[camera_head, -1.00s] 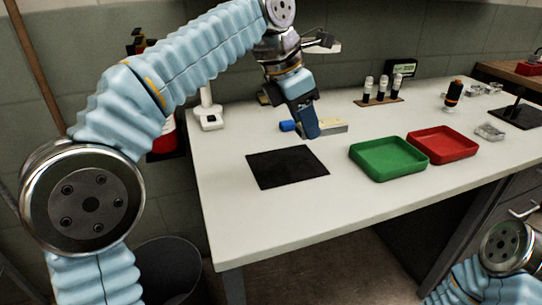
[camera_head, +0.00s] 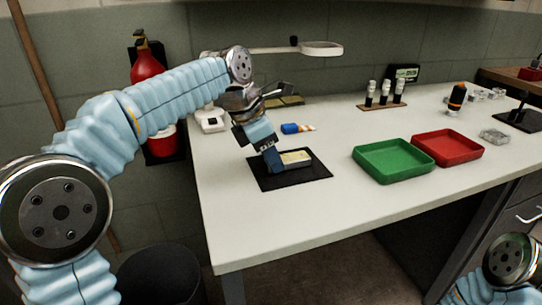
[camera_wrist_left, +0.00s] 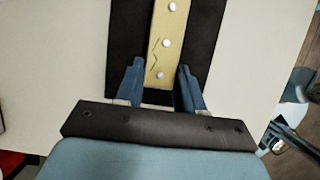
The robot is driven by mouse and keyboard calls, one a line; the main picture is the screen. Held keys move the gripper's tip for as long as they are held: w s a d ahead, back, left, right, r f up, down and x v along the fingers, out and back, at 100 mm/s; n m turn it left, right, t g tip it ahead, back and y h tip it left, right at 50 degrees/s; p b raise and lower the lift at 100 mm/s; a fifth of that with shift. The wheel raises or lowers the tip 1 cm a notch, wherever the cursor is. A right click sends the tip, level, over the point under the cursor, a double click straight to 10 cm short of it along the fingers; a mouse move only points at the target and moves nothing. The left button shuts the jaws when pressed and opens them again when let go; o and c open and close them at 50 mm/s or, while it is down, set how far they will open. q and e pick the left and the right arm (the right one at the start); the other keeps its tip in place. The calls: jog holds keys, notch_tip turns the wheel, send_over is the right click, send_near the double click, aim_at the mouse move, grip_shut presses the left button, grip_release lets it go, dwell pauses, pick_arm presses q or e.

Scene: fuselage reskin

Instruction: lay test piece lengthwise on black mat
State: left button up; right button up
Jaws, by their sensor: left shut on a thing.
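The test piece (camera_head: 297,157) is a pale yellow strip; the left wrist view shows a row of round rivet heads and a dark zigzag line on it (camera_wrist_left: 168,42). My left gripper (camera_head: 272,163) is shut on its near end, with one blue finger on each side (camera_wrist_left: 161,84). The piece is over the black mat (camera_head: 262,181), its length running along the mat's length in the wrist view (camera_wrist_left: 124,45). It looks very low over the mat or touching it; I cannot tell which. My right gripper is out of view.
A green tray (camera_head: 393,174) and a red tray (camera_head: 447,158) stand right of the mat. A blue-ended tool (camera_head: 291,128) lies behind it. A magnifier lamp (camera_head: 320,48), a vial rack (camera_head: 381,105) and an orange-black bottle (camera_head: 456,99) are farther back. The table front is clear.

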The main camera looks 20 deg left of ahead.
pick_arm(q)
jog(key=shift+f, duration=0.1)
jog(key=o, duration=1)
jog(key=shift+o, duration=0.2)
jog(key=p+v, duration=0.2)
jog(key=v, duration=1)
jog(key=shift+p, duration=0.4)
